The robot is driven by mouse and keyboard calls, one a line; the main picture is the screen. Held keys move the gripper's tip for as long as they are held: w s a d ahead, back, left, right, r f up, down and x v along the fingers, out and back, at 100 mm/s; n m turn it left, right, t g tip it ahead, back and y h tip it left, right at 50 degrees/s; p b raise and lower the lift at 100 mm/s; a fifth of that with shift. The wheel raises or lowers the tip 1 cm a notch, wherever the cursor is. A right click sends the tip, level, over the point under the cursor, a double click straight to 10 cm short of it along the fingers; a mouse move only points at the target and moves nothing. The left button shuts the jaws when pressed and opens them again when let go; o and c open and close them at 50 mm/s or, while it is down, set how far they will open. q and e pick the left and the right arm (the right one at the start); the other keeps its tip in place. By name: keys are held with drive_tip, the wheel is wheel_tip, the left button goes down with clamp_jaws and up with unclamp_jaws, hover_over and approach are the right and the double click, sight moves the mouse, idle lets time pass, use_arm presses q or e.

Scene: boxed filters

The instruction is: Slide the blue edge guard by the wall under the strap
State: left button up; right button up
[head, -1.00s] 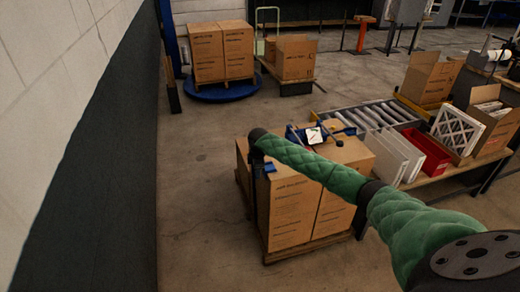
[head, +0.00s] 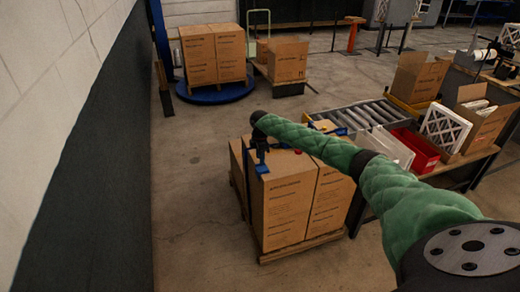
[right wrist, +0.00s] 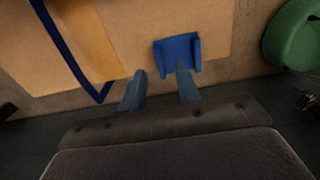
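The blue edge guard (head: 262,169) sits at the top edge of the carton stack, on the side toward the wall. In the right wrist view the guard (right wrist: 177,56) lies flat ahead of my fingers, nearer the right one. My right gripper (head: 261,151) is above that edge, partly hidden by its own arm. In the right wrist view its fingers (right wrist: 160,87) are apart with nothing clearly held between them. A dark blue strap (right wrist: 70,52) crosses the carton top to the left of the guard, apart from it. My left gripper is not in view.
Strapped cartons (head: 285,215) stand on a wooden pallet (head: 300,250). The wall (head: 85,150) is at left, with clear floor (head: 195,210) between. A roller conveyor (head: 365,113) and a red bin (head: 418,152) are behind at right. My green arm covers part of the carton tops.

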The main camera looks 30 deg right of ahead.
drive_tip(key=shift+f, duration=1.2)
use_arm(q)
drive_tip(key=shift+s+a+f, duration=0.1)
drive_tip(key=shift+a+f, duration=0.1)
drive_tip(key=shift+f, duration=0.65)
use_arm(e)
drive_tip(key=shift+c, duration=0.2)
clamp_jaws()
drive_tip(key=shift+w, duration=0.1)
drive_tip(key=shift+w+d+f+b, duration=0.1)
drive_tip(key=shift+w+d+b, duration=0.1)
drive_tip(key=shift+w+b, duration=0.65)
drive_tip(key=shift+w+d+r+b, duration=0.1)
drive_tip(key=shift+w+d+b, duration=0.1)
drive_tip(key=shift+w+b, duration=0.65)
drive_tip(key=shift+w+d+f+b, duration=0.1)
drive_tip(key=shift+w+d+b, duration=0.1)
drive_tip(key=shift+w+b, duration=0.65)
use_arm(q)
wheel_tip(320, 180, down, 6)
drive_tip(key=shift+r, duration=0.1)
use_arm(e)
drive_tip(key=shift+w+d, duration=0.1)
drive_tip(key=shift+w, duration=0.2)
